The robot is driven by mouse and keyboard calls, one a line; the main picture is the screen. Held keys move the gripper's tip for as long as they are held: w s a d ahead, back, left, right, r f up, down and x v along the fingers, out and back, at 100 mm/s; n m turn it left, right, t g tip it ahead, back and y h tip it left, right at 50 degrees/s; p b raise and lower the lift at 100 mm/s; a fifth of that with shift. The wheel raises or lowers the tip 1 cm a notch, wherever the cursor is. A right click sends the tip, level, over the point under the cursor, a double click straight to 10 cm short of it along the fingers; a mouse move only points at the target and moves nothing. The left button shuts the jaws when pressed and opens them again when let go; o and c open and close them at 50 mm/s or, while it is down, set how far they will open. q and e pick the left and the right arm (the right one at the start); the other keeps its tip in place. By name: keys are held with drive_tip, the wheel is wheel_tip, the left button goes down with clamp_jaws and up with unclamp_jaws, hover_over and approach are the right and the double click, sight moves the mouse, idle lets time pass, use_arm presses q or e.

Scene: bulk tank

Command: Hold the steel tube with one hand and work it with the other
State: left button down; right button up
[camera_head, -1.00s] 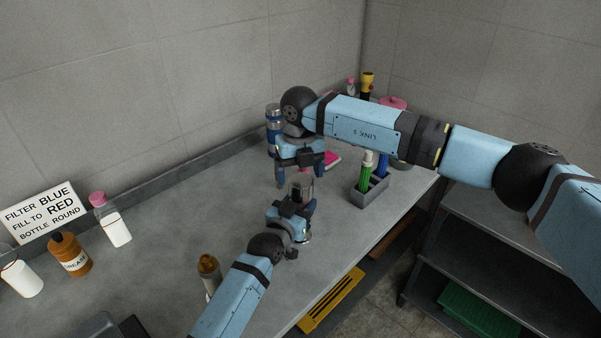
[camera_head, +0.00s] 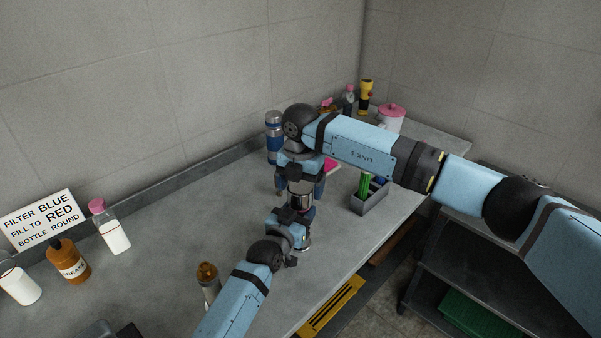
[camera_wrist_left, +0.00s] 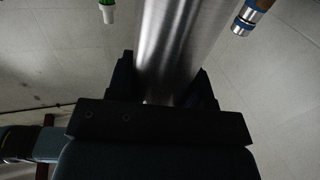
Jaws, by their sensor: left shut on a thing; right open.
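The steel tube (camera_head: 305,241) stands roughly upright over the bench, its shiny lower end showing below my left gripper (camera_head: 298,214). My left gripper is shut on it; in the left wrist view the tube (camera_wrist_left: 180,40) rises between the jaws. My right gripper (camera_head: 300,186) comes from above, its open fingers on either side of the tube's upper part. I cannot tell whether they touch it.
A grey caddy (camera_head: 369,203) with a green item stands right of the grippers. A blue and steel flask (camera_head: 274,130) is behind them. A brown-topped bottle (camera_head: 208,283) stands near my left forearm. White-filled and brown bottles line the left. The bench's front edge is close.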

sight(301, 187)
drive_tip(key=shift+f, duration=1.55)
drive_tip(key=shift+c, duration=0.5)
drive_tip(key=c, duration=0.8)
drive_tip(key=n, duration=1.1)
drive_tip(key=shift+d+r+n, duration=0.1)
drive_tip(key=shift+n, duration=0.2)
drive_tip(key=n, duration=0.6)
drive_tip(key=shift+w+n, duration=0.1)
drive_tip(key=shift+n, duration=0.2)
drive_tip(key=n, duration=0.4)
drive_tip(key=shift+n, duration=0.3)
